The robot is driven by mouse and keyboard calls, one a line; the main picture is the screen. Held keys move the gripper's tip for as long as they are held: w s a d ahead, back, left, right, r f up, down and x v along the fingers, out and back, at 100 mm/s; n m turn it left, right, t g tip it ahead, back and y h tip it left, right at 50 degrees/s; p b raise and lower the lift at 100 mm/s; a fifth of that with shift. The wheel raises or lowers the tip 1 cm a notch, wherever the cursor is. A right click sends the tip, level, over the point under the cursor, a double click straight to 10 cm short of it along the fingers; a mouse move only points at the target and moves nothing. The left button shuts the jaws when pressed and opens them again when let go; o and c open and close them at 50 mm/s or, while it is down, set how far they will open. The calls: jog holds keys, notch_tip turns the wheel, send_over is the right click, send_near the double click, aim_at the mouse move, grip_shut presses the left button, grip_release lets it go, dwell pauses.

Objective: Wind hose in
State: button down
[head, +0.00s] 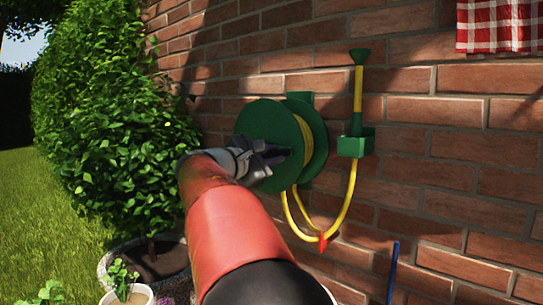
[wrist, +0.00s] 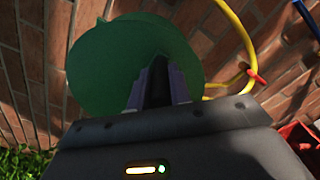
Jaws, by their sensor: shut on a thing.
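A green hose reel (head: 270,135) is mounted on the brick wall, with yellow hose (head: 306,137) wound between its discs. A loop of yellow hose (head: 348,197) hangs below, from the reel to a yellow and green nozzle (head: 358,90) upright in a green holder (head: 355,143). A red marker (head: 322,242) sits low on the loop. My gripper (head: 283,153) is in front of the reel's near disc. In the wrist view my gripper (wrist: 159,80) is shut on a dark handle (wrist: 158,72) in front of the green disc. The fingers partly hide the handle.
A leafy bush (head: 100,130) in a pot stands left of the reel, close to my arm. A small potted plant (head: 128,290) is at the lower left. A blue rod (head: 392,272) stands at the lower right. A checked cloth (head: 498,27) hangs at the upper right.

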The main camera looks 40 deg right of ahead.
jog(key=shift+w, duration=0.1)
jog(key=c, duration=1.3)
grip_release()
jog(key=shift+a, duration=0.15)
jog(key=a, duration=0.7)
jog(key=shift+s+a+b, duration=0.3)
jog(key=shift+b, duration=0.1)
